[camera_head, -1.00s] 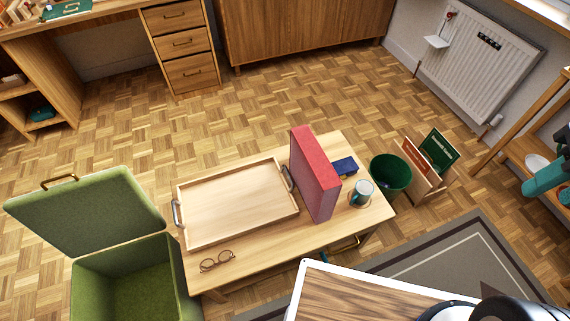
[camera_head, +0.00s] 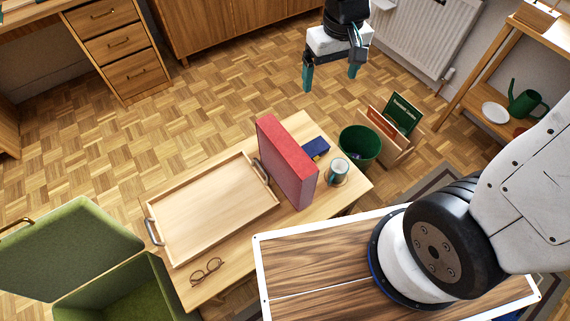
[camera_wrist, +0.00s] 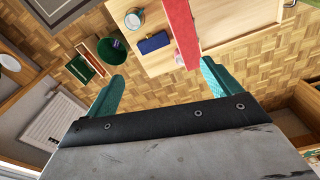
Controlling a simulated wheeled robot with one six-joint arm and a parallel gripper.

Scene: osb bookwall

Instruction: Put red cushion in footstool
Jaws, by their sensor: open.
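The red cushion (camera_head: 287,163) stands upright on its edge on the low wooden table (camera_head: 232,252), just right of the tray. It also shows in the wrist view (camera_wrist: 182,30), at the top, partly cut off. The footstool (camera_head: 120,295) is a green box at the lower left with its lid (camera_head: 65,248) raised; its inside looks empty where visible, and its lower part is cut off. My gripper (camera_head: 331,76) is open and empty, above the floor beyond the table, apart from the cushion. Its teal fingers (camera_wrist: 158,88) also show spread in the wrist view.
A wooden tray (camera_head: 224,222) with handles lies left of the cushion. Glasses (camera_head: 207,271), a blue box (camera_head: 316,148) and a mug (camera_head: 337,171) are on the table. A green bin (camera_head: 359,146) and a magazine rack (camera_head: 391,130) stand to its right.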

